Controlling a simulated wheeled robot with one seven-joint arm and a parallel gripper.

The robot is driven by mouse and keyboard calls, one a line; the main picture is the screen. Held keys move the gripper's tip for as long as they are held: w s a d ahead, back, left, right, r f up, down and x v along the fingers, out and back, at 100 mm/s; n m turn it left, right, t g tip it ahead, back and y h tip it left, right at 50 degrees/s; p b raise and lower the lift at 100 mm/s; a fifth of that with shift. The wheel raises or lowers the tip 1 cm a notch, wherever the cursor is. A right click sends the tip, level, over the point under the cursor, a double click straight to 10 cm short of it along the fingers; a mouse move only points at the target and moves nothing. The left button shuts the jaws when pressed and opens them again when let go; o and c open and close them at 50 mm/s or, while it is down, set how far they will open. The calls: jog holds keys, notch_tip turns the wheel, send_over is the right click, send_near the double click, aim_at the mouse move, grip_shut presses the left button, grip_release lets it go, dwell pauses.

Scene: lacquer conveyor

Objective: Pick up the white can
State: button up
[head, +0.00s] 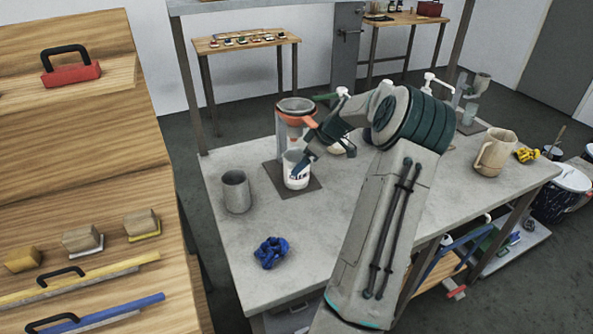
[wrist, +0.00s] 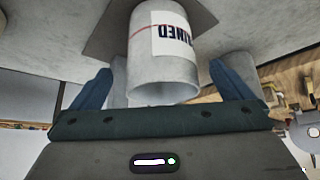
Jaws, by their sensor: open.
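The white can (head: 296,181) stands upright on a dark square mat (head: 312,186) on the grey table, with a printed label on its side. In the wrist view the white can (wrist: 163,75) appears upside down, with part of its label readable as "...AINED". I cannot tell how far the can reaches between the fingertips.
A grey metal cup (head: 236,191) stands left of the mat. A blue crumpled cloth (head: 270,252) lies nearer the table front. A container with an orange rim (head: 294,125) stands behind the can. A beige pitcher (head: 494,152) and a yellow cloth (head: 527,155) are at the right.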

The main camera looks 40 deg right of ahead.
jog(key=x, duration=0.3)
jog(key=shift+w+a+f+p, duration=0.15)
jog(key=shift+w+f+p, duration=0.05)
jog(key=shift+p, duration=0.1)
jog(key=shift+c, duration=0.3)
jog(key=c, duration=1.2)
jog(key=shift+s+r, duration=0.1)
jog(key=shift+r, duration=0.05)
